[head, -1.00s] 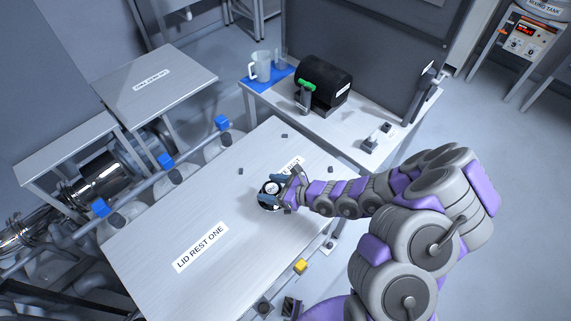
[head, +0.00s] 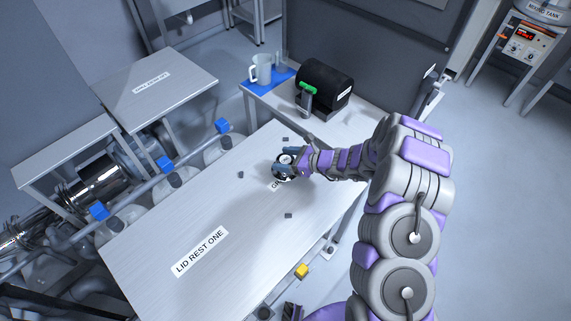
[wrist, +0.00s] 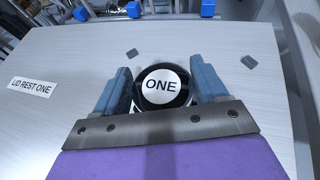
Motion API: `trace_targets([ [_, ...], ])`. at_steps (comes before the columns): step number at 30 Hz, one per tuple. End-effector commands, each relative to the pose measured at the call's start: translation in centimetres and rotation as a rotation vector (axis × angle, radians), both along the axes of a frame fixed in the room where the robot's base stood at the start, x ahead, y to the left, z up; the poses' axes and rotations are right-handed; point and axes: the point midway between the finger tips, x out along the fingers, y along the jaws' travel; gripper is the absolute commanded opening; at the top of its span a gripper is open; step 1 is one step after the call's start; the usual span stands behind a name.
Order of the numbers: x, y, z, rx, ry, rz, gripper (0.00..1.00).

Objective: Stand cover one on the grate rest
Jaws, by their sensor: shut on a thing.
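Cover one shows in the wrist view as a round black piece (wrist: 160,87) with a white disc reading "ONE". My gripper (wrist: 163,69) has its two blue fingers shut on it, one at each side. In the head view my gripper (head: 285,166) and the cover are over the far part of the pale table. The grate rest is there, marked by small dark blocks (head: 240,175) and a label (head: 277,186) mostly hidden under my gripper. I cannot tell whether the cover touches the table.
The "LID REST ONE" label (head: 200,252) lies on the bare near-left table. A side bench behind holds a black drum (head: 325,82) with a green handle and a jug (head: 262,69) on a blue mat. Pipes with blue valve caps (head: 165,163) run along the left edge.

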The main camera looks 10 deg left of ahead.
Motion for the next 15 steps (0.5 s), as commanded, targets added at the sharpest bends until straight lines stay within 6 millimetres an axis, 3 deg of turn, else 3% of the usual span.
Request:
trace_targets([
  [8, 0.4, -0.1, -3.3, 0.001, -0.003, -0.001, 0.06],
  [15, 0.4, 0.0, -3.4, 0.001, -0.004, -0.001, 0.06],
])
